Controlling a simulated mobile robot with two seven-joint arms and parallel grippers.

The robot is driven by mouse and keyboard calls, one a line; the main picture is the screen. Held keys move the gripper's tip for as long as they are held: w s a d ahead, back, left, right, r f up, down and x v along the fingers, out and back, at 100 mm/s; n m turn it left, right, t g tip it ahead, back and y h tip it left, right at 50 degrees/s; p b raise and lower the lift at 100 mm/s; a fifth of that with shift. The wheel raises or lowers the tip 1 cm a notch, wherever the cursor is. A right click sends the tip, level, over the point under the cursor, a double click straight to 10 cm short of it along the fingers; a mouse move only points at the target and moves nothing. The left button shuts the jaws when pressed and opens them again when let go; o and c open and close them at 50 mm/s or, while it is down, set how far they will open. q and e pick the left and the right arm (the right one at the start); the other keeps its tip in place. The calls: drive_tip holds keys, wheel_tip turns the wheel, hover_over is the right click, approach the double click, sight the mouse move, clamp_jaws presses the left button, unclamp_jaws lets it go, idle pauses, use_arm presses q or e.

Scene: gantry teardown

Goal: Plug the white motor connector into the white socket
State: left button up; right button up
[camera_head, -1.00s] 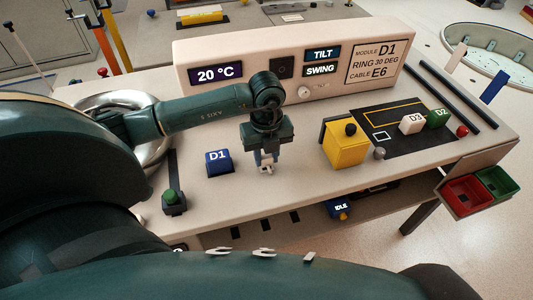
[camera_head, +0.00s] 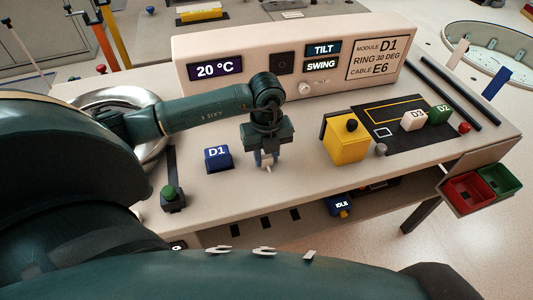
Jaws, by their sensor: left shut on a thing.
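My left gripper (camera_head: 267,159) points down over the pale bench, in front of the control panel and just right of the blue D1 block (camera_head: 218,158). Its jaws are shut on a small white piece (camera_head: 268,168), which looks like the white motor connector. Its tip sticks out below the fingers; I cannot tell whether it touches the bench top. I cannot pick out the white socket for certain; it may be hidden by the gripper. My right gripper is not in view.
The pale panel (camera_head: 222,46) with a white knob (camera_head: 305,88) stands behind. A yellow box (camera_head: 346,146) is to the right, then a black mat with white D3 (camera_head: 413,119) and green D2 blocks. Red (camera_head: 467,193) and green bins hang at the right edge.

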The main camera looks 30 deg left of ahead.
use_arm(q)
drive_tip(key=shift+f, duration=0.25)
drive_tip(key=o, duration=1.2)
drive_tip(key=shift+c, duration=0.2)
drive_tip(key=shift+r, duration=0.1)
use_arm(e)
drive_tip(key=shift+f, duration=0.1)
use_arm(q)
drive_tip(key=shift+r, duration=0.2)
wheel_tip(320, 180, up, 17)
drive_tip(key=p, duration=0.3)
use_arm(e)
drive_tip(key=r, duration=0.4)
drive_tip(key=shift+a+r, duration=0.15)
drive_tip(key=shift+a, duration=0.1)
use_arm(q)
drive_tip(key=shift+f, duration=0.15)
